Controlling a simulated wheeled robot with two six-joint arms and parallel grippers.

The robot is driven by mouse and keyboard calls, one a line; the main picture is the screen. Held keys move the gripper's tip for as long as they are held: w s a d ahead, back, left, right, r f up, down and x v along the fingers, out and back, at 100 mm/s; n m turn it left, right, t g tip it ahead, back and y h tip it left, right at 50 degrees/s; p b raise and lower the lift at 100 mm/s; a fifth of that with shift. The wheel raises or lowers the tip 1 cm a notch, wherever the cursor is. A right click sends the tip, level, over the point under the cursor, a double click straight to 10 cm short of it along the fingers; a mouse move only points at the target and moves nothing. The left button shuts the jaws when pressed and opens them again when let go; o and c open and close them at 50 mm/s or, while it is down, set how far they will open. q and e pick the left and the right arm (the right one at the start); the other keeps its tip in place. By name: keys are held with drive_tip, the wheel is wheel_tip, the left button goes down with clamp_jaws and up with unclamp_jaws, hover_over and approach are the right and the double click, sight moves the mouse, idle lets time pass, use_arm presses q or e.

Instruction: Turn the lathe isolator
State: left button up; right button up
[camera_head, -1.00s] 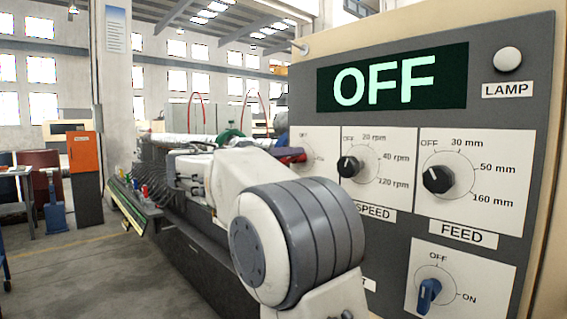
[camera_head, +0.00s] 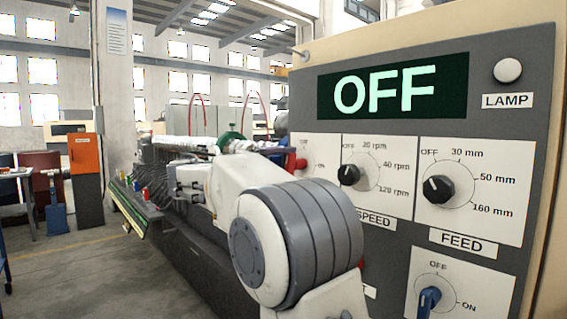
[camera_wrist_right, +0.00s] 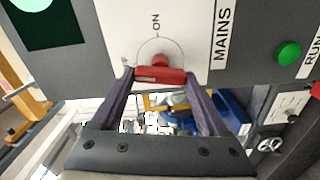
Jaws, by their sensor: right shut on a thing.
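The isolator is a red switch handle (camera_wrist_right: 160,76) on a pale plate beside the word MAINS in the right wrist view. An ON mark stands above it there. My right gripper (camera_wrist_right: 158,84) has its two dark fingers at the two ends of the handle and is shut on it. In the head view only a small part of the red handle (camera_head: 300,163) shows, at the panel's left edge, and my right arm hides most of that gripper. The panel display (camera_head: 393,87) reads OFF. My left gripper is not in view.
The panel also carries a SPEED knob (camera_head: 349,174), a FEED knob (camera_head: 438,189), a blue switch (camera_head: 429,301) and a lamp (camera_head: 508,70). A green button (camera_wrist_right: 288,54) sits near MAINS. The lathe bed stretches away at left. An orange cabinet (camera_head: 85,153) stands beyond open floor.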

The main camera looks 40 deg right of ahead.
drive_tip(key=shift+n+p, duration=0.35)
drive_tip(key=shift+n, duration=0.65)
drive_tip(key=shift+f, duration=0.1)
drive_tip(key=o, duration=1.2)
drive_tip(key=shift+o, duration=0.2)
drive_tip(key=a, duration=1)
drive_tip(key=shift+s+a+b, duration=0.3)
drive_tip(key=shift+s+b, duration=0.1)
